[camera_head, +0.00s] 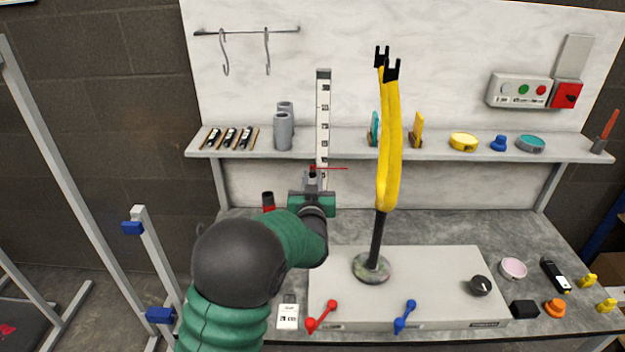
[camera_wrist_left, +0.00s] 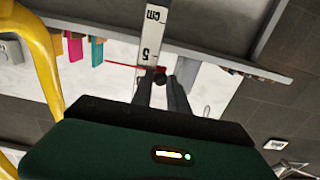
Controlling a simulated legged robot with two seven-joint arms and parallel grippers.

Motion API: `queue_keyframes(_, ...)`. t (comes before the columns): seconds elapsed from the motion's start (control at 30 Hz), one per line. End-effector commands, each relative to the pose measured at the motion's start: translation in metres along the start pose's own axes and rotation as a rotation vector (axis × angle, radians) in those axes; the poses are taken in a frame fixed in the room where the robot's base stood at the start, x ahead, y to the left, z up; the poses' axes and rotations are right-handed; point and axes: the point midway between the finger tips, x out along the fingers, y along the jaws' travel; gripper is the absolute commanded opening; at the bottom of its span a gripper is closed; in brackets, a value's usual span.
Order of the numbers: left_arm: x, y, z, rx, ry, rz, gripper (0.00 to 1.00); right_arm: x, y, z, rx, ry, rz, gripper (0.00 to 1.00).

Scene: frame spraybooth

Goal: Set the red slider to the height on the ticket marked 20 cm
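The white measuring scale (camera_head: 323,100) stands upright at the shelf, with black marks too small to read in the head view. The red slider shows as a thin red pointer (camera_head: 333,168) across its lower part. In the left wrist view the pointer (camera_wrist_left: 122,66) lies near the printed 5, with a dark knob (camera_wrist_left: 159,75) at the scale. My left gripper (camera_head: 312,178) is at the slider. Its two fingers (camera_wrist_left: 160,90) lie on either side of the knob; whether they press it is unclear. A white ticket (camera_head: 288,316) lies at the bench front; its print is unreadable. My right gripper is out of view.
Grey cylinders (camera_head: 283,131) stand on the shelf (camera_head: 350,150) to the left. A red lever (camera_head: 321,317) and a blue lever (camera_head: 404,317) are at the bench front.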

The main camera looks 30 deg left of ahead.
Motion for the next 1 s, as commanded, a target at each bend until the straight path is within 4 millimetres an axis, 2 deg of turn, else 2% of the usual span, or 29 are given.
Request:
queue_keyframes(0.03,-0.0001,0.0004,0.0001,0.000,0.000,0.001,0.11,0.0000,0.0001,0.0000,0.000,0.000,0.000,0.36)
queue_keyframes(0.13,0.0001,0.0003,0.0004,-0.001,-0.001,0.002,0.00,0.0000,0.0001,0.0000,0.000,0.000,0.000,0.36)
queue_keyframes(1.0,0.0003,0.0001,0.0005,-0.001,-0.001,0.002,0.00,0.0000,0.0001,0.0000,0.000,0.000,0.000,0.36)
